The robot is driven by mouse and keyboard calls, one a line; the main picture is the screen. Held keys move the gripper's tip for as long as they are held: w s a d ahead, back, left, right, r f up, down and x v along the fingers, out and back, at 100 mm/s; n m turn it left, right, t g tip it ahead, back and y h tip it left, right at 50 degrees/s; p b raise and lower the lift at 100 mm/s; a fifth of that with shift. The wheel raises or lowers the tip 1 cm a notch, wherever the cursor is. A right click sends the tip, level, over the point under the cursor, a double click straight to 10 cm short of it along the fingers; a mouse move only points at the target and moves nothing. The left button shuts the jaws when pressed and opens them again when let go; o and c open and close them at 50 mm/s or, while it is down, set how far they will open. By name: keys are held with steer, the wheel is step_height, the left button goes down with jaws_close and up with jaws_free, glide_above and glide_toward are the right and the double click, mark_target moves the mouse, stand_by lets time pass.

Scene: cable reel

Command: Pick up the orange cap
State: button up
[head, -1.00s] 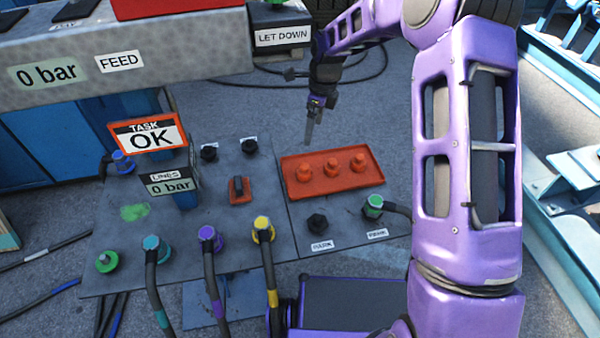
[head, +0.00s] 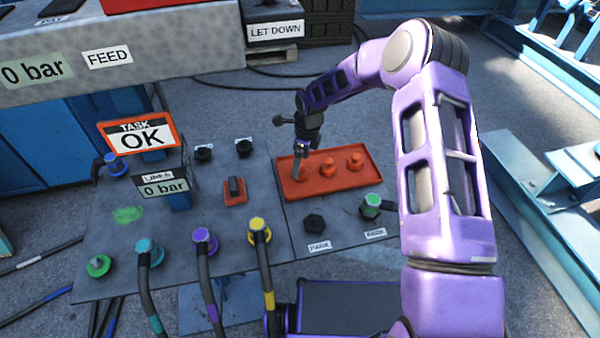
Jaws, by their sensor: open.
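Several orange caps stand in a row in a shallow orange tray (head: 340,188) on the right part of the grey panel: a left cap (head: 304,175), a middle cap (head: 327,168) and a right cap (head: 355,161). My gripper (head: 298,170) is at the left cap, pointing down, and partly covers it. The jaws are open. The picture is too small to tell whether the fingers are around the cap or beside it.
A black PARK fitting (head: 314,223) and a green-topped hose connector (head: 371,204) sit in front of the tray. Teal (head: 149,248), purple (head: 204,238) and yellow (head: 259,230) hose connectors stand on the left panel. An orange-based switch (head: 234,190) lies left of the tray.

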steer(key=shift+a+f, duration=0.2)
steer(key=shift+f, duration=1.05)
jaws_close()
